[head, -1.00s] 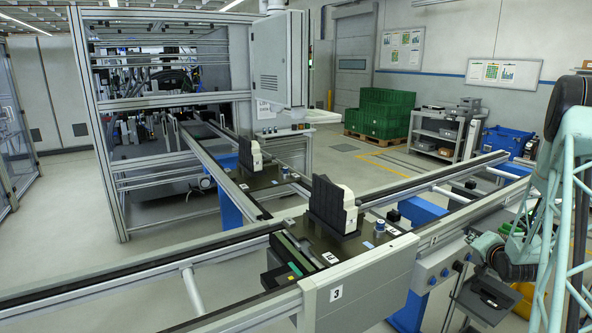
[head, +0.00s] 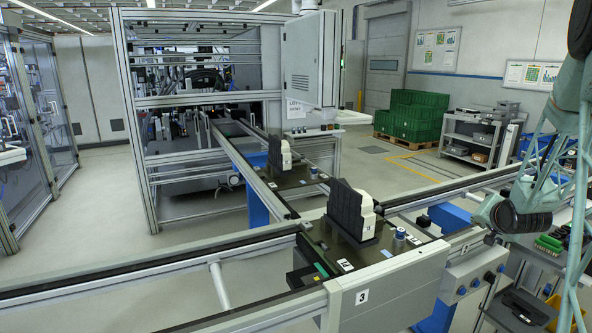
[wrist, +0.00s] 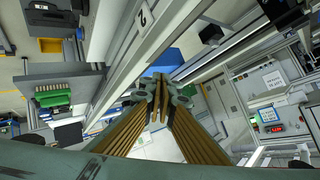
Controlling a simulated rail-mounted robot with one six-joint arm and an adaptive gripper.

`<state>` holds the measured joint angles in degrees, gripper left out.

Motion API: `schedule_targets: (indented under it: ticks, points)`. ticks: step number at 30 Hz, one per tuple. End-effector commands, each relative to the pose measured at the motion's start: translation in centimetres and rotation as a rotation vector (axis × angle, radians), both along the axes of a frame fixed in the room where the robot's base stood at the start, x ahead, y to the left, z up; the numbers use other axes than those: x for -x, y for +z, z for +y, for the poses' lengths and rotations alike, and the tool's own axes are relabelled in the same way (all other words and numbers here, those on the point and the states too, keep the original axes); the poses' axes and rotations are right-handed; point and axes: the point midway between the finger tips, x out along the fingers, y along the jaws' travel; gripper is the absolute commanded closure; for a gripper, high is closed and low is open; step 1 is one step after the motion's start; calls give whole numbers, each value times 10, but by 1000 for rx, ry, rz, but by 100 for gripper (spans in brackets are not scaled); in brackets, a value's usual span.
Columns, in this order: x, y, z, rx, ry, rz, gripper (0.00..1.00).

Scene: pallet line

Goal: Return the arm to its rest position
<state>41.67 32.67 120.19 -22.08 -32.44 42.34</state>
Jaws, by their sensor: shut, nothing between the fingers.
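My arm, with its pale teal lattice link (head: 572,215), stands at the right edge of the head view. A dark joint of it (head: 583,30) is cut off at the top right, and another dark, rounded part (head: 500,218) hangs in front of the line's right side. My gripper (wrist: 160,98) shows in the middle of the wrist view. It is shut and empty, apart from the things around it.
Rails cross in front of me, with two pallets (head: 378,254) (head: 300,185) bearing black-and-white parts. A grey cabinet frame (head: 137,150) stands behind at left. Green crates (head: 415,113) and a grey shelf (head: 470,140) stand at the back. Open floor lies at left.

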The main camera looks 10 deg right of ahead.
Motion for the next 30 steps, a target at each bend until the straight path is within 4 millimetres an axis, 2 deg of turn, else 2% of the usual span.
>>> schedule_targets:
  ticks: [3,14,30]
  points:
    - [0,18,22,14,19,28,100]
    - [11,62,86,50,74,118,100]
    - [49,117,186,92,168,247,100]
